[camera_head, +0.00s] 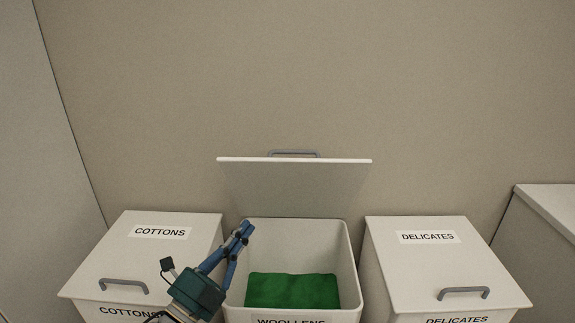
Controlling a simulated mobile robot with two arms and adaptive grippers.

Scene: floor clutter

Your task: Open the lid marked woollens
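The woollens lid (295,187) stands raised at the back of its bin, leaning near the wall, with its grey handle (293,153) at the top edge. The white woollens bin (347,262) below it is open, and its front label is partly cut off by the frame's lower edge. Green cloth (292,291) lies inside. My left gripper (243,232) is over the left rim of this bin, below the raised lid and apart from its handle. Its blue fingers look close together, but whether they are shut is unclear. My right gripper is not in view.
The cottons bin (150,250) on the left and the delicates bin (430,260) on the right have their lids down, with grey handles at the front. A wall (300,80) rises behind. A pale cabinet (552,210) stands at far right.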

